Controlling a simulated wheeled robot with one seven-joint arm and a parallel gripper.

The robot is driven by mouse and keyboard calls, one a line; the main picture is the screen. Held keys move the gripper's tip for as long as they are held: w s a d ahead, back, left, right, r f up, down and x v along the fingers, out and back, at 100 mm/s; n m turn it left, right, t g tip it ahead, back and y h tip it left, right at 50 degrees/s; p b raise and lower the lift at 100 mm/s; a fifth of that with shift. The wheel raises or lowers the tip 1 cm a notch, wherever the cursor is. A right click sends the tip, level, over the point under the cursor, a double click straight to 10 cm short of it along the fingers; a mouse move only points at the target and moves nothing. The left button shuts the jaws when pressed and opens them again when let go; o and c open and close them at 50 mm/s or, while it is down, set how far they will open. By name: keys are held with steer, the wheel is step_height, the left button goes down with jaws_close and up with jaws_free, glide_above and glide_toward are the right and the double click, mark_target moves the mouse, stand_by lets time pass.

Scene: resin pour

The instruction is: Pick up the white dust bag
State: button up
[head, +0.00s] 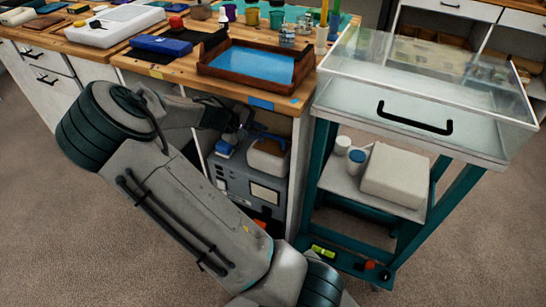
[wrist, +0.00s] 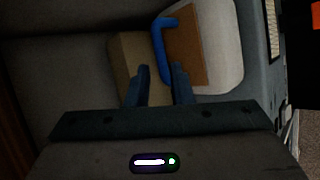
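The white dust bag (head: 267,162) sits on top of a grey machine (head: 240,185) in the open bay under the bench. In the wrist view the bag (wrist: 224,50) is pale with a brown panel, at upper right. A blue bent bar (wrist: 160,50) lies along the panel's left edge. My gripper (wrist: 160,72) is open, its two dark fingers apart, with the lower end of the blue bar showing between them. I cannot tell whether either finger touches the bar. In the head view my gripper is small and dark, beside the bag.
A tan block (wrist: 128,60) lies left of the bar in the wrist view. The bay's walls and the bench top (head: 185,72) enclose my gripper closely. A teal cart (head: 320,170) with a clear case stands right. A wooden tray (head: 215,70) is on the bench above.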

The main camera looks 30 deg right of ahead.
mark_target(271, 136)
steer(key=x, duration=0.2)
steer(key=b+x, duration=0.1)
steer(key=x, duration=0.1)
steer(key=b+x, duration=0.1)
steer(key=x, duration=0.1)
steer(key=shift+s+d+f, duration=0.15)
steer(key=shift+s+f, duration=0.05)
steer(key=shift+s, duration=0.05)
steer(key=shift+c, duration=0.3)
jaws_close()
